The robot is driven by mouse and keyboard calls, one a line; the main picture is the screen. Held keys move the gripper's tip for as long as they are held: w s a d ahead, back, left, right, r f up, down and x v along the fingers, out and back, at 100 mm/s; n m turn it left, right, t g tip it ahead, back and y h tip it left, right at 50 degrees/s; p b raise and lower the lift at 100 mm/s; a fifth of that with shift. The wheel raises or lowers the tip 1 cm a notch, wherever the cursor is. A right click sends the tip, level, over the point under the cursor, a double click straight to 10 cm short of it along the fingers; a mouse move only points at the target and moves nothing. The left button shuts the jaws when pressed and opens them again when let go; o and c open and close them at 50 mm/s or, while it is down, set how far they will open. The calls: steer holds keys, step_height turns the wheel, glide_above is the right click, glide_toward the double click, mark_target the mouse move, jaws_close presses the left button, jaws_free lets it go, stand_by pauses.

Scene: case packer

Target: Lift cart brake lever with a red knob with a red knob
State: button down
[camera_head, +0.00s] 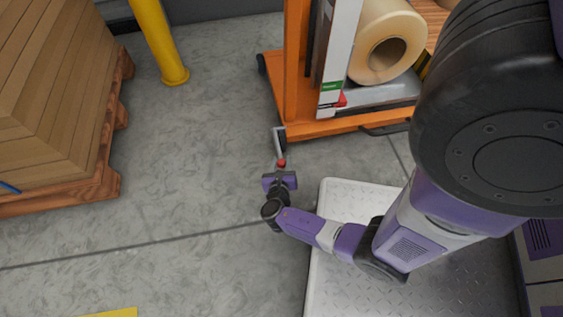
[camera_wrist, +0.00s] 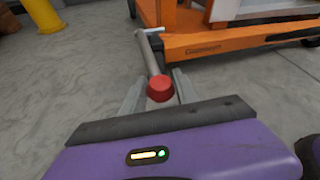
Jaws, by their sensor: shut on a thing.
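The brake lever is a grey metal rod (camera_head: 278,143) that sticks out from the low front corner of an orange cart (camera_head: 345,127). Its red knob (camera_head: 281,163) is at the near end. In the wrist view the grey rod (camera_wrist: 149,53) runs from the cart to the red knob (camera_wrist: 160,88). The finger contact is partly hidden behind the knob.
The cart holds a large film roll (camera_head: 368,60). A yellow post (camera_head: 160,45) stands at upper left, and stacked goods on a wooden pallet (camera_head: 70,190) are at left. A light metal plate (camera_head: 335,200) lies at lower right. The floor left of my gripper is clear.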

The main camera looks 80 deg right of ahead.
mark_target(279, 151)
steer(key=shift+r, duration=0.1)
step_height(279, 151, up, 2)
steer(key=y+p, duration=0.1)
steer(key=p, duration=0.5)
steer(key=shift+r, duration=0.25)
step_height(279, 151, up, 2)
steer(key=y+p, duration=0.2)
steer(key=p, duration=0.5)
steer(key=shift+r+g, duration=0.15)
steer(key=shift+g, duration=0.25)
steer(key=r+y+p, duration=0.1)
steer(key=p, duration=0.1)
steer(key=r+p, duration=0.1)
steer(key=p, duration=0.2)
steer(key=shift+w+d+r+n+g+y+p, duration=0.2)
steer(key=shift+d+n+g+y+p, duration=0.1)
steer(key=shift+d+n+y+p, duration=0.1)
steer(key=r+p, duration=0.1)
steer(key=p, duration=0.1)
steer(key=d+y+p, duration=0.1)
steer(key=p, duration=0.1)
steer(key=shift+w+d+r+g+y, duration=0.1)
steer(key=shift+w+r+g+y, duration=0.2)
steer(key=shift+r, duration=0.1)
steer(key=shift+w+d+r+p, duration=0.2)
steer(key=shift+d+r+p, duration=0.3)
steer(key=shift+w+d+r+p, duration=0.15)
steer(key=shift+d+r+p, duration=0.3)
steer(key=shift+r, duration=0.05)
steer(key=shift+d, duration=0.1)
